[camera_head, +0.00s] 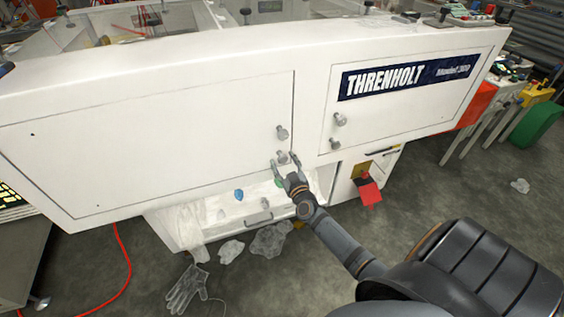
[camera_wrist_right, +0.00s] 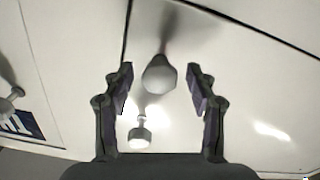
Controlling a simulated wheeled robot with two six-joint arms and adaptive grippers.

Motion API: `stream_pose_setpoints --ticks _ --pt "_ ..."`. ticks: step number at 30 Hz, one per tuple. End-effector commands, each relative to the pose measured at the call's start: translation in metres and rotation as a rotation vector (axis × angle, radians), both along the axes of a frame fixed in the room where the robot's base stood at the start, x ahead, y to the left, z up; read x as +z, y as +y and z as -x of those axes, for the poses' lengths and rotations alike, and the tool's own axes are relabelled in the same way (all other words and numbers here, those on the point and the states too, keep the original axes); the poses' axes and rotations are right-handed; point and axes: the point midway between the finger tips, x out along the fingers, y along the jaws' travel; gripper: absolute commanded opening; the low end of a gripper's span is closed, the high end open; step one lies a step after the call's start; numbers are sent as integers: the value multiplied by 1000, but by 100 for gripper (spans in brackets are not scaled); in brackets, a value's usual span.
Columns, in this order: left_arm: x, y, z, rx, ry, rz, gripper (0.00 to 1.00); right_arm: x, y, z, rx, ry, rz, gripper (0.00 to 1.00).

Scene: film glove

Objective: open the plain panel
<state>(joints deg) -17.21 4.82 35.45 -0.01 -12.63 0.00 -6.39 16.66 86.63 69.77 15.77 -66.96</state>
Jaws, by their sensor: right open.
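The plain panel (camera_head: 150,140) is the unlabelled white door on the left of the machine front, and it looks flush and closed. It fills the right side of the right wrist view (camera_wrist_right: 230,60). Near its right edge are an upper knob (camera_head: 282,132) and a lower knob (camera_head: 282,157). My right gripper (camera_head: 286,162) is open at the lower knob. In the right wrist view the lower knob (camera_wrist_right: 160,74) lies between the spread fingers (camera_wrist_right: 160,82), with gaps on both sides. The upper knob (camera_wrist_right: 140,136) shows beyond. My left gripper is not in view.
The labelled panel (camera_head: 400,105) with two knobs is right of the plain one. Below stands an open drawer (camera_head: 245,215) with small items. A red cable (camera_head: 122,265) crosses the floor at left.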

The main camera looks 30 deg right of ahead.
Motion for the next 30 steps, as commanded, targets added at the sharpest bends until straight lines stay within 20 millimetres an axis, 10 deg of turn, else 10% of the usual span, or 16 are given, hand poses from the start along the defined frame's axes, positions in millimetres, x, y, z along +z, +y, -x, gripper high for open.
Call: stream_pose_setpoints --ticks 12,24,30 --pt "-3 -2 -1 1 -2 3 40 0 -3 -13 0 1 0 57" --pt "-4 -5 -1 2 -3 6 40 0 -3 -13 0 1 0 3" --pt "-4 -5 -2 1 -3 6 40 0 -3 -13 0 1 0 0"
